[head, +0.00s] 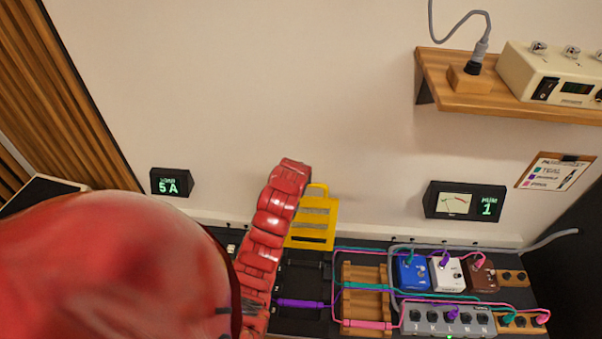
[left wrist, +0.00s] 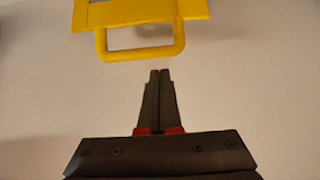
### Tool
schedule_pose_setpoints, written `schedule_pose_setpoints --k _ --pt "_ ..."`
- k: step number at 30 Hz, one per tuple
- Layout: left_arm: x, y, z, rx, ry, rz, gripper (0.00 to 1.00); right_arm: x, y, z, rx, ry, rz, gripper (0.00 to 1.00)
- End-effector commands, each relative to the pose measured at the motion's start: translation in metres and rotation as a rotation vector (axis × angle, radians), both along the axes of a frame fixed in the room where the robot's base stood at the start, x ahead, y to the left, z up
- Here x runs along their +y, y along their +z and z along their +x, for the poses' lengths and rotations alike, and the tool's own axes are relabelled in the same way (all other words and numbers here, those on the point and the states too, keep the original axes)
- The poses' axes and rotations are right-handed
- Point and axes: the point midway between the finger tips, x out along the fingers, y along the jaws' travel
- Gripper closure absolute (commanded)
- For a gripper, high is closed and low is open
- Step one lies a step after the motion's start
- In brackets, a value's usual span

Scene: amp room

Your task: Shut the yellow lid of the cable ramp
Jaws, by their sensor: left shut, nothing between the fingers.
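The yellow lid (head: 314,231) of the cable ramp stands raised against the wall in the head view, with grey strips on its face and a loop handle on top. The black ramp base (head: 299,300) lies below it, partly hidden by my red left arm, with a purple cable (head: 300,303) across it. In the left wrist view my left gripper (left wrist: 160,72) is shut and empty. Its tips point at the lid's yellow loop handle (left wrist: 143,54) and appear just short of it. My arm hides this gripper in the head view. My right gripper is not in view.
Right of the ramp are a wooden slatted block (head: 364,273), pedals (head: 411,272) and several coloured cables. A current display (head: 171,182) and a meter (head: 464,201) are at the wall. A wooden shelf (head: 510,100) juts out upper right. The wall above the lid is clear.

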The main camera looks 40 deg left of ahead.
Motion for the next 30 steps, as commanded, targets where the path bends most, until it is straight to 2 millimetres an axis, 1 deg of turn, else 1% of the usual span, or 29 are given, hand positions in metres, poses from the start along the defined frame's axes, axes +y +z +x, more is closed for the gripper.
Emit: schedule_pose_setpoints --k 1,6,11,18,30 --pt "0.002 -0.009 0.005 0.003 0.000 -0.002 1.00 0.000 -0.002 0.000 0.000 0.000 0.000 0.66" --pt "0.011 -0.027 0.019 0.000 0.001 -0.001 1.00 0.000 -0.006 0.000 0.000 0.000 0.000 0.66" --pt "0.016 -0.039 0.027 -0.001 -0.001 0.000 1.00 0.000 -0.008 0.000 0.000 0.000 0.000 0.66" --pt "0.019 -0.043 0.031 -0.003 -0.001 0.001 1.00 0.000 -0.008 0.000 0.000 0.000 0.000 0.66" --pt "0.021 -0.043 0.029 -0.008 0.000 0.005 1.00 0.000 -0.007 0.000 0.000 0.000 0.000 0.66"
